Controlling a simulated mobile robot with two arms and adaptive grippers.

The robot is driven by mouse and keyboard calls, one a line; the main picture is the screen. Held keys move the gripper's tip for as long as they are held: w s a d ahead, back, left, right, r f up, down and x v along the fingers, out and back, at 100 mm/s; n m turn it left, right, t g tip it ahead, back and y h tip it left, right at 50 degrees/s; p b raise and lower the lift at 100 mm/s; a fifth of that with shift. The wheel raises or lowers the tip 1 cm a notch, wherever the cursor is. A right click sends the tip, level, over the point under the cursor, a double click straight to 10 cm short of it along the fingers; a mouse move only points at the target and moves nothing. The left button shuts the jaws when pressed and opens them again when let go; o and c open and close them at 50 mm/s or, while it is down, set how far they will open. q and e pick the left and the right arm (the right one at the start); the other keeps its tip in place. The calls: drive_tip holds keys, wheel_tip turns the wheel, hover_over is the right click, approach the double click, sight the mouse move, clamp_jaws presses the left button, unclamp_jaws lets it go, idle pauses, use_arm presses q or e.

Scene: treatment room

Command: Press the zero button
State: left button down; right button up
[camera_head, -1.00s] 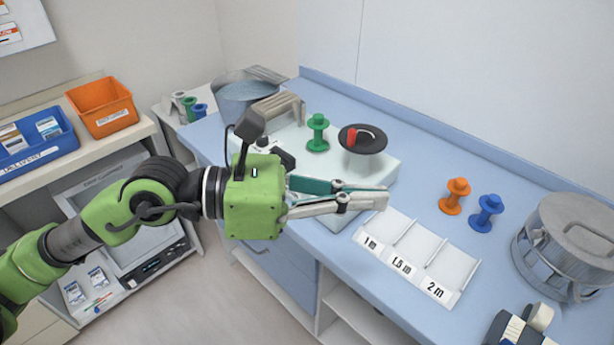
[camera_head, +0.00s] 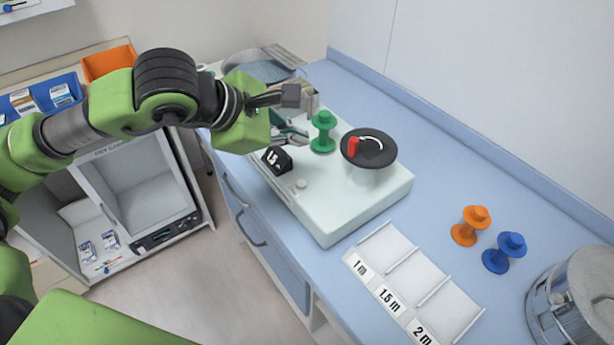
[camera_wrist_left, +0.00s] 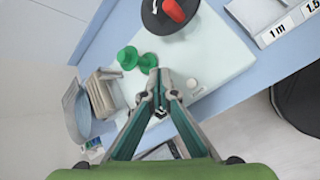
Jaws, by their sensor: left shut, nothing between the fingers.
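A pale box-shaped device (camera_head: 330,215) stands on the blue counter. A small round whitish button (camera_head: 301,184) is on its top near the front edge, beside a black display block (camera_head: 277,160). The button also shows in the wrist view (camera_wrist_left: 191,83), right of the fingertips. My left gripper (camera_head: 302,137) is shut and empty over the device's far left part, beside a green spool (camera_head: 323,132). In the wrist view its fingertips (camera_wrist_left: 162,80) are together, apart from the button. I see no label on the button. My right gripper is not in view.
A dark round plate (camera_head: 369,148) with a red piece stands on the device. A labelled tray (camera_head: 412,285), an orange spool (camera_head: 470,226), a blue spool (camera_head: 504,252) and a metal pot (camera_head: 575,305) are to the right. A metal basin (camera_head: 262,70) is behind my arm.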

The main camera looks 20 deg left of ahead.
sight(299, 185)
use_arm(q)
wheel_tip(299, 185, down, 4)
drive_tip(key=shift+d+r+b, duration=0.1)
drive_tip(key=shift+r+b, duration=0.1)
drive_tip(key=shift+b, duration=0.45)
wheel_tip(299, 185, down, 5)
drive_tip(key=b, duration=0.3)
drive_tip(key=shift+w+f+b, duration=0.1)
drive_tip(key=shift+b, duration=0.3)
drive_tip(key=shift+f, duration=0.15)
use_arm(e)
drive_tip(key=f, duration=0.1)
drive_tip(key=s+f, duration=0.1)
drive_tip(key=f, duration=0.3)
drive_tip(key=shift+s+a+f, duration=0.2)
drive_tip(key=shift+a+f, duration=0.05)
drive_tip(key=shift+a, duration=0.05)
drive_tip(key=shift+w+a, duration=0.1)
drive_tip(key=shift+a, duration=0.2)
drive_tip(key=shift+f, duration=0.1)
